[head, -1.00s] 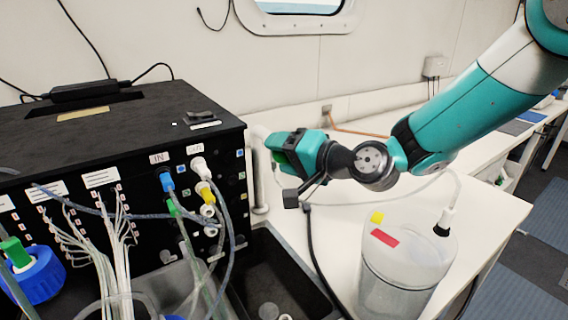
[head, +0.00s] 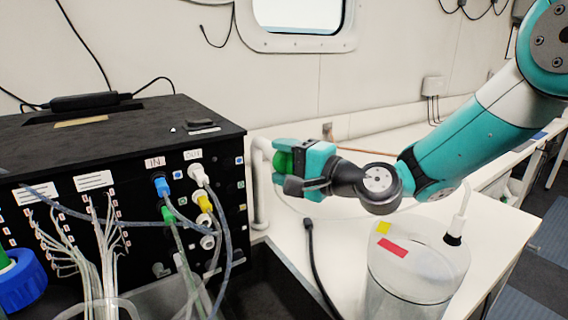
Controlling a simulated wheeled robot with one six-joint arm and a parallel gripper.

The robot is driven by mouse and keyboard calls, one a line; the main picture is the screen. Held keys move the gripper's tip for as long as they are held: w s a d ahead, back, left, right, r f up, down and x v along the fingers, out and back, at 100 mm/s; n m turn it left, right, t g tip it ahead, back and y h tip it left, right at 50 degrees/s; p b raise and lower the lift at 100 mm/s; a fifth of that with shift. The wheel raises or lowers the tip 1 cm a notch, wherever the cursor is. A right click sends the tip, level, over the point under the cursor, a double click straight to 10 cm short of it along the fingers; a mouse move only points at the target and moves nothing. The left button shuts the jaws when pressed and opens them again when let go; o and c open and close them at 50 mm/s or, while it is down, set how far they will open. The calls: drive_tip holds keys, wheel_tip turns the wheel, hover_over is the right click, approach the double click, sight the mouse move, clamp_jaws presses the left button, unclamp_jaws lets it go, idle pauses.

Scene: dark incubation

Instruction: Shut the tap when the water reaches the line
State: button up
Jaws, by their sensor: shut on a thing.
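A white bent tap pipe (head: 257,188) rises behind the sink, beside the black box. My gripper (head: 283,161) is at the top of this pipe, shut on a green rounded piece that looks like the tap handle (head: 283,164). The fingers hide part of the handle and the spout. A clear lidded container (head: 425,272) stands on the white counter at right, with a red strip (head: 393,247) and a yellow strip on top. I cannot make out a water level or a fill line.
The black box (head: 120,140) with tubes and cables fills the left. A dark sink (head: 265,275) lies below the tap. A black cable (head: 312,260) crosses the white counter. A blue cap (head: 22,282) is at lower left.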

drive_tip(key=o, duration=0.9)
